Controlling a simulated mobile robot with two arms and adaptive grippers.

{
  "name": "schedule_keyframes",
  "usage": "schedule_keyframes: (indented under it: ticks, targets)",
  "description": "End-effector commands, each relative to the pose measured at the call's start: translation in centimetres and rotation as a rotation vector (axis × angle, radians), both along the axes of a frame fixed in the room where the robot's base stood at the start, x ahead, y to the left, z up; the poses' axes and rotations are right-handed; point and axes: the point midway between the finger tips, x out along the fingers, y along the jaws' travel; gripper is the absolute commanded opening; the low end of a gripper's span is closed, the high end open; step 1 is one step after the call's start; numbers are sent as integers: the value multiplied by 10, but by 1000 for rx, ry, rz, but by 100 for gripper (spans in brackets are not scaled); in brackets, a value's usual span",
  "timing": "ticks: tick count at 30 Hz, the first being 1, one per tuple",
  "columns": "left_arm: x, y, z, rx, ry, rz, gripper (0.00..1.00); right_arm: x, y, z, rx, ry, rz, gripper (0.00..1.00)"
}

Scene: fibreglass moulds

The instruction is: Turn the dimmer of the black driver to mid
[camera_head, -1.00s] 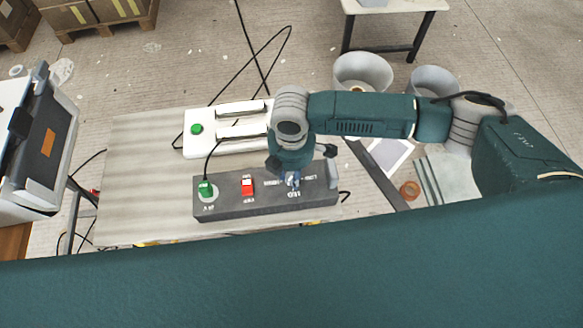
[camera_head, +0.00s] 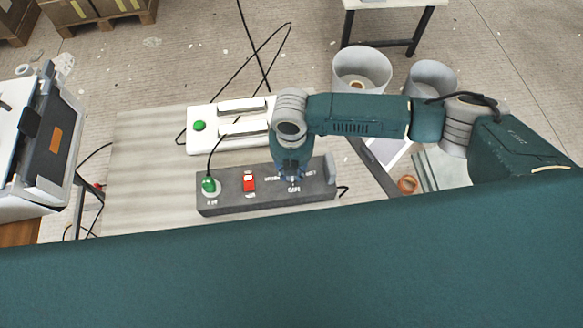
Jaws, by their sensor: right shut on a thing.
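The black driver (camera_head: 228,204) is a long dark box on the table, with a green plug or knob (camera_head: 209,185) at its left end and a red switch (camera_head: 249,181) beside that. White printed labels run along its top. My right gripper (camera_head: 293,178) points down onto the right half of the driver and is shut on the dimmer there. The dimmer itself is hidden by the gripper, so its setting cannot be read. My left gripper is not in view.
A white lamp unit (camera_head: 200,144) with a green button and two light bars lies behind the driver on the table (camera_head: 140,160). Black cables run across the table and floor. Two grey buckets (camera_head: 362,68) stand beyond it. An open case (camera_head: 45,150) is at left.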

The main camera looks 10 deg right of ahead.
Motion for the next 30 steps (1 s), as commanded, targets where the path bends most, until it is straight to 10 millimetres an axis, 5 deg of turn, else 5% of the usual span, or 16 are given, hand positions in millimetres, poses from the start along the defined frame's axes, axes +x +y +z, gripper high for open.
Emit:
schedule_keyframes:
  ticks: [13, 14, 16, 25, 30]
  targets:
    - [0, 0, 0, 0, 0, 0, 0, 1, 0, 1, 0, -3, 7, 1]
    - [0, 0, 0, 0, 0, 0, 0, 1, 0, 1, 0, -3, 7, 33]
    - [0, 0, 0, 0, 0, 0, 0, 1, 0, 1, 0, -3, 7, 46]
    - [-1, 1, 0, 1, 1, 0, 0, 1, 0, 1, 0, -1, 7, 46]
    - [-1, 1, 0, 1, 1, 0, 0, 1, 1, 18, 2, -3, 9, 46]
